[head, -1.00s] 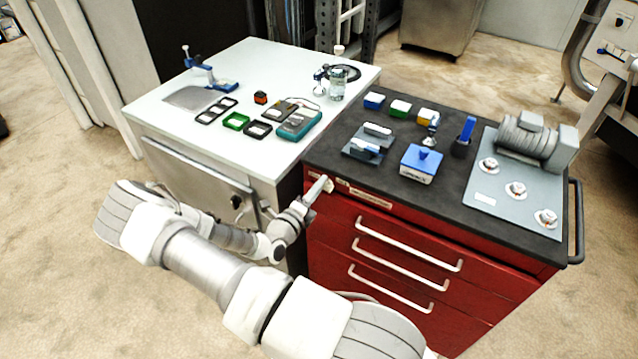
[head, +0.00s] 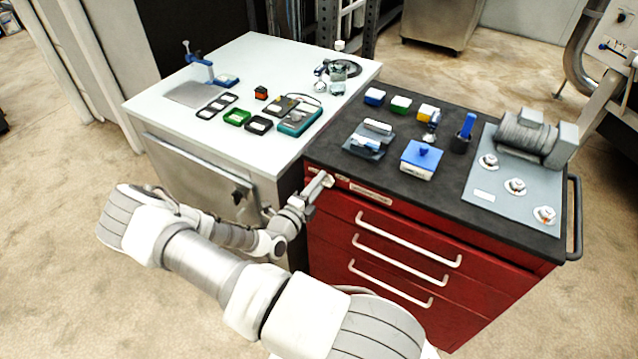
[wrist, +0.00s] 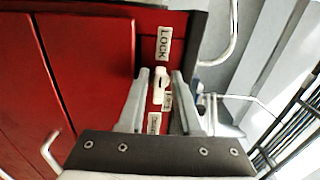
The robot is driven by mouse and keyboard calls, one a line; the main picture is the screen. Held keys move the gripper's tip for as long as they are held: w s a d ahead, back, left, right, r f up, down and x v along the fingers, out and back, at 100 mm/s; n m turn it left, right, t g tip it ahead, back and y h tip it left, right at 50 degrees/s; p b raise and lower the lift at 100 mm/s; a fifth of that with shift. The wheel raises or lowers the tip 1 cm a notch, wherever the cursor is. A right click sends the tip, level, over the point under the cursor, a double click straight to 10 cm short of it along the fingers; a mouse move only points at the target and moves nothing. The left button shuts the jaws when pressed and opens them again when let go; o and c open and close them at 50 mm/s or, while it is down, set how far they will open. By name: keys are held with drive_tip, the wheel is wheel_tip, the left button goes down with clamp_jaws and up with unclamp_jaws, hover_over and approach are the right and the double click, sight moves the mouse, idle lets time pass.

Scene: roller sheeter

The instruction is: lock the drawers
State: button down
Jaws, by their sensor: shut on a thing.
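The red drawer cabinet (head: 400,257) stands on the right in the head view, with several drawers that all look closed. My gripper (head: 322,185) is at the upper left corner of its front. In the wrist view the white lock knob (wrist: 161,82) with a dark slot sits between the fingers of my gripper (wrist: 160,88), and the fingers are closed in on it. A "LOCK" label (wrist: 164,44) is above the knob in that view, and smaller labels (wrist: 154,122) are below it. The exact finger contact is hard to see.
The drawer handles (head: 408,239) stick out below and right of my gripper. A white-topped cabinet (head: 262,62) with small items stands close on the left. The dark top (head: 330,152) of the red cabinet carries colored boxes, a blue-lidded box (head: 422,160) and a motor plate (head: 485,205).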

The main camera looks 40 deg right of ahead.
drive_tip(key=c, duration=0.9)
unclamp_jaws()
drive_tip(key=shift+o, duration=0.2)
drive_tip(key=b+v, duration=0.1)
drive_tip(key=v, duration=1.6)
drive_tip(key=shift+s+a, duration=0.2)
